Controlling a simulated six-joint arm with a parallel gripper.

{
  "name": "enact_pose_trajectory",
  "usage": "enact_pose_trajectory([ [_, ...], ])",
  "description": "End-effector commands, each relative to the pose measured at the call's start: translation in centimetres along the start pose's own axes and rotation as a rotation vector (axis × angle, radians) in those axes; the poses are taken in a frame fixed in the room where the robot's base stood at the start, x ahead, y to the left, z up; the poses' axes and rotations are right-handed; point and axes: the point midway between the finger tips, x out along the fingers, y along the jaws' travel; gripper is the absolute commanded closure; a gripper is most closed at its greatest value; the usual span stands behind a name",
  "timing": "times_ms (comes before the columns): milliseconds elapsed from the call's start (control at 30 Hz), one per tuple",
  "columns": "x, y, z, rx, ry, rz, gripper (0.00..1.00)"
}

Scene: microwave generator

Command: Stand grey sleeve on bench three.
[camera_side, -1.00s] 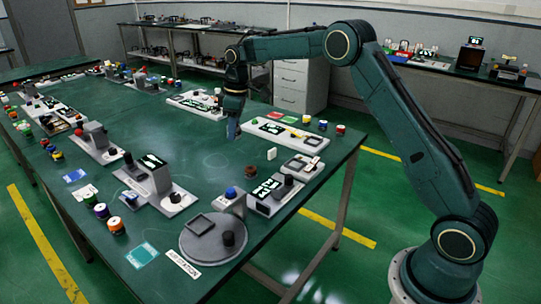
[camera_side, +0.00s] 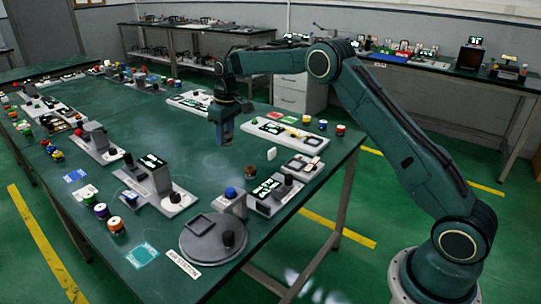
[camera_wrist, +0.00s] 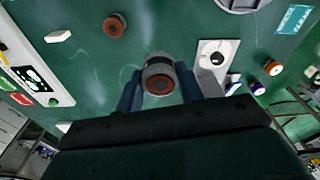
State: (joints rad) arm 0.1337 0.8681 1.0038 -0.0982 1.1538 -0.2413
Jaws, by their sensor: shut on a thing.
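My gripper (camera_side: 224,140) points down above the middle of the green table (camera_side: 165,110). In the wrist view its two blue fingers (camera_wrist: 158,92) are shut on the grey sleeve (camera_wrist: 157,63), a short round piece with a reddish-brown centre facing the camera. In the side view the sleeve is hidden or too small to tell from the fingers. A brown round piece (camera_side: 250,172) stands alone on the table, in front of and to the right of my gripper; it also shows in the wrist view (camera_wrist: 115,25). No label reading bench three is legible.
A grey round station (camera_side: 213,240), a device with a blue knob (camera_side: 231,193) and a white block (camera_side: 271,153) stand nearby. Panels with switches (camera_side: 285,133) line the right edge. Coloured spools (camera_side: 110,215) stand at front left. The table's middle is mostly clear.

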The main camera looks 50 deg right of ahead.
Motion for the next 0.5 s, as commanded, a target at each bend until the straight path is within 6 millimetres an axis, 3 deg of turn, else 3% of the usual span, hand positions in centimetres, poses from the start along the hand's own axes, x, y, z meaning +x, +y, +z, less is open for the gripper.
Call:
enact_pose_trajectory([
  [500,9.8,0.0,1.2,-0.001,-0.004,-0.001,0.87],
])
